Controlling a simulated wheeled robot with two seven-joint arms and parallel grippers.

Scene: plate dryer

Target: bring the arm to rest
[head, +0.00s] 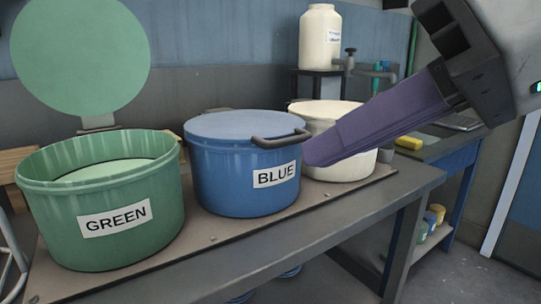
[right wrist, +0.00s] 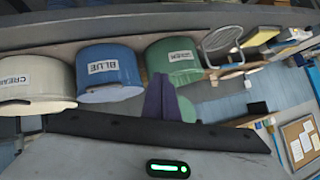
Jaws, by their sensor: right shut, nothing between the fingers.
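My right gripper (head: 312,154) comes in from the upper right of the head view. Its long purple fingers are shut with nothing between them. The tips overlap the right edge of the blue pot (head: 222,178) and the cream pot (head: 352,170) in the picture; I cannot tell whether they touch either. The fingers also show in the right wrist view (right wrist: 160,80), pointing up near the green pot (right wrist: 180,62). My left gripper is in neither view.
The pots stand in a row on a grey bench (head: 330,222). The green pot's round lid (head: 82,55) stands raised; the blue lid (head: 235,124) is down. A cream jar (head: 320,40) stands behind. A blue side table (head: 450,160) is at the right, with open floor before it.

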